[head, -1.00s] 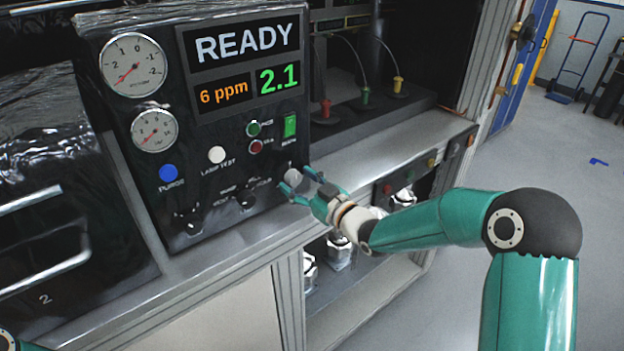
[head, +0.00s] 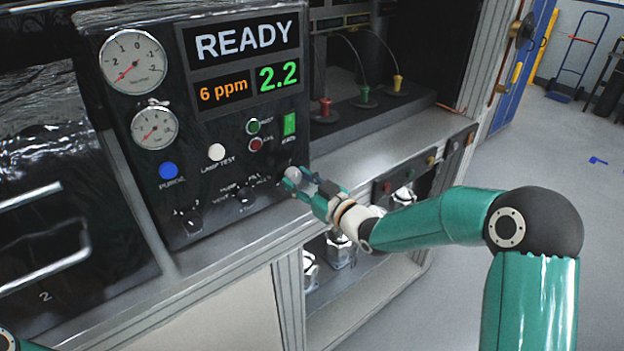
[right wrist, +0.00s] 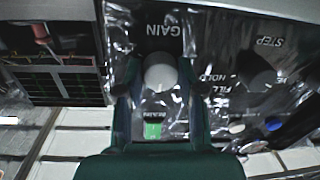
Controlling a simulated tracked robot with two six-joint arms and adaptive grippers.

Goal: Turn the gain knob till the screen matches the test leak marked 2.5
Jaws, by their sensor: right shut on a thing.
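The black control panel's screen (head: 247,48) reads READY, 6 ppm in orange and 2.2 in green. The pale round gain knob (head: 293,175) is at the panel's lower right. My right gripper (head: 294,181) is shut on it, its teal fingers on either side. In the right wrist view the knob (right wrist: 160,75) sits between the fingers, below the upside-down GAIN lettering. Red (head: 325,106), green (head: 364,96) and yellow (head: 397,84) fittings with thin tubes stand on the dark shelf; I cannot read a 2.5 mark. My left gripper is out of view.
Left of the gain knob are two dark selector knobs (head: 245,197), a blue PURGE button (head: 168,171) and a white lamp test button (head: 216,152). A lit green switch (head: 290,124) is above it. The grey bench ledge (head: 372,160) runs beside the panel.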

